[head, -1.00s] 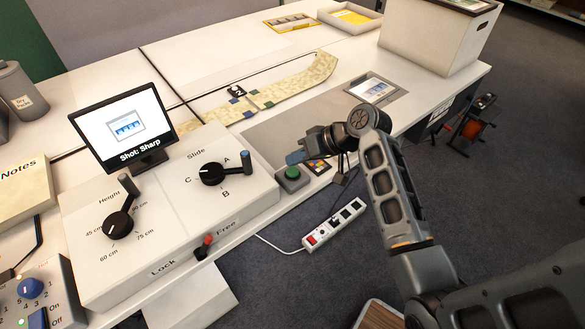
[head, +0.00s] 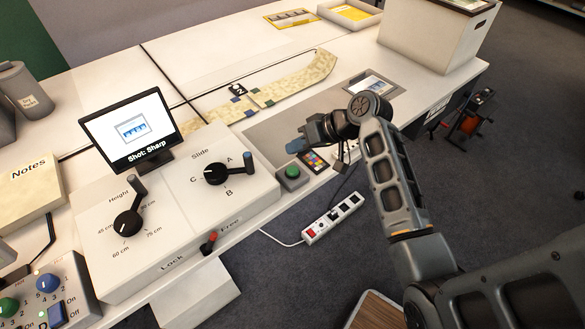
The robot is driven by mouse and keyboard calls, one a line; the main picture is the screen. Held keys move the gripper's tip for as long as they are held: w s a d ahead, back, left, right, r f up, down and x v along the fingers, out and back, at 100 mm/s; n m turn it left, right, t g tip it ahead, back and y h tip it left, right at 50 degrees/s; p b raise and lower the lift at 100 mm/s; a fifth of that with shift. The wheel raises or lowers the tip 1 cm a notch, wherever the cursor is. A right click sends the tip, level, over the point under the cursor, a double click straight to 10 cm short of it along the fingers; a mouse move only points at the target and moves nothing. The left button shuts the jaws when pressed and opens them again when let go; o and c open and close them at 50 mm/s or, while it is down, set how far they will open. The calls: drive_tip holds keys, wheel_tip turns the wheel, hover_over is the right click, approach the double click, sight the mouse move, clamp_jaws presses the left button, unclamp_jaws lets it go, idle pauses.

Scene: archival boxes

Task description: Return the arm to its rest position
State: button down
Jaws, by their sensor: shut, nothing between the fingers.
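My gripper (head: 296,146) shows in the head view at the end of my arm, above the front edge of the white desk. Its fingers are shut with nothing seen between them, and they point left. It is raised a little above and behind the green button (head: 292,175), apart from it. The wrist and forearm come in from the lower right. Part of the gripper is hidden by its own wrist.
A control box (head: 178,222) with Height and Slide knobs stands at the left, below a monitor (head: 130,127) reading "Shot: Sharp". A colour card (head: 315,161) lies near the gripper. A power strip (head: 333,217) lies on the floor. A white box (head: 432,40) stands at the back right.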

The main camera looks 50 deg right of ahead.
idle(0.4)
drive_tip(key=shift+m+h, duration=0.3)
drive_tip(key=shift+h, duration=0.6)
drive_tip(key=s+a+f, duration=0.1)
drive_tip(key=a, duration=0.1)
drive_tip(key=s+a+f, duration=0.1)
drive_tip(key=a, duration=0.2)
drive_tip(key=s+a+f, duration=0.1)
drive_tip(key=a+f, duration=0.1)
drive_tip(key=a, duration=0.1)
drive_tip(key=shift+s+a+f, duration=0.1)
drive_tip(key=shift+s+a, duration=0.1)
drive_tip(key=shift+s, duration=0.2)
drive_tip(key=s+a+t+h, duration=0.1)
drive_tip(key=s+a+h, duration=0.1)
drive_tip(key=s+a, duration=0.55)
drive_tip(key=s+a+r+n+t, duration=0.2)
drive_tip(key=s+r, duration=0.7)
drive_tip(key=s+a+r+n+t, duration=0.3)
drive_tip(key=s+r, duration=0.6)
drive_tip(key=shift+s+a+n+y+b, duration=0.15)
drive_tip(key=shift+a+n+y+b, duration=0.1)
drive_tip(key=shift+n+y+b, duration=0.05)
drive_tip(key=shift+f, duration=0.1)
